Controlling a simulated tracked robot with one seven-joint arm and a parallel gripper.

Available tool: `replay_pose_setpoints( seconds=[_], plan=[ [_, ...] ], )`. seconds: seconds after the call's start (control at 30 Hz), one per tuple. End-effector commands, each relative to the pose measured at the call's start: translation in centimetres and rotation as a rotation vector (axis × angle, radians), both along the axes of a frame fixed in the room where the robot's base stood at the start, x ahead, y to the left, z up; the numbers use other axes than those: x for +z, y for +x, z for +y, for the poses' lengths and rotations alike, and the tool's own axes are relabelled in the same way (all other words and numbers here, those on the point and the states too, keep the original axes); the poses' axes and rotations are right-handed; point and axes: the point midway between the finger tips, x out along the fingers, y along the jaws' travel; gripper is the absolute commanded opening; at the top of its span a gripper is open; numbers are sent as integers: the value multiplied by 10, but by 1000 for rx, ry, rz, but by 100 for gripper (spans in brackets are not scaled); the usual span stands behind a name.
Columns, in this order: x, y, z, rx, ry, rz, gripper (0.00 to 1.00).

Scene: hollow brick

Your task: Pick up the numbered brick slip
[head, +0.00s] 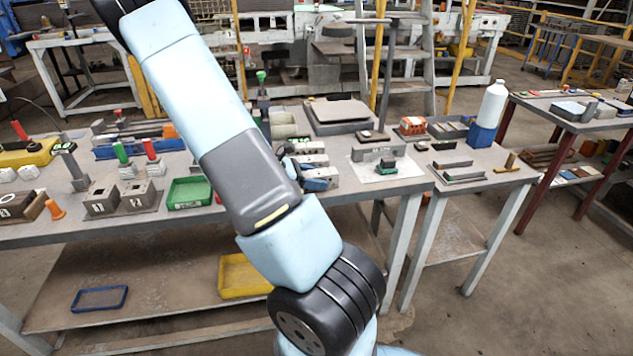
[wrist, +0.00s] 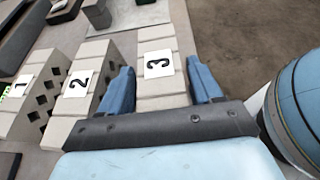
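Three grey hollow bricks lie side by side in the wrist view, with white labels: brick 1 (wrist: 22,88), brick 2 (wrist: 84,85) and brick 3 (wrist: 160,90). Bricks 1 and 2 show dark square holes in their sides. My gripper (wrist: 160,63) has its blue fingers on either side of brick 3, with narrow gaps showing near the tips. Any contact lower down is hidden. In the head view, my gripper (head: 316,182) is beside the grey bricks (head: 311,149) on the bench, partly hidden by my arm.
The bench (head: 350,192) is crowded: a green tray (head: 188,192) stands left of my arm, and a flat grey plate (head: 338,112) lies behind the bricks. A white sheet with a green item (head: 385,167) lies to the right. Open floor shows beyond the bench in the wrist view.

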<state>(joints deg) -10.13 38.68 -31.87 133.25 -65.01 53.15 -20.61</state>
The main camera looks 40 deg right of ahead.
Motion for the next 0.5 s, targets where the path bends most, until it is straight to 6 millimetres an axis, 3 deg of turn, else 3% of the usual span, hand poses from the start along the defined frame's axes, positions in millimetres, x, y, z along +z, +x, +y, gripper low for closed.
replay_pose_setpoints(
  seconds=[0.07,0.5],
  plan=[
    [0,0,0,0,0,0,56],
    [0,0,0,0,0,0,14]
  ],
)
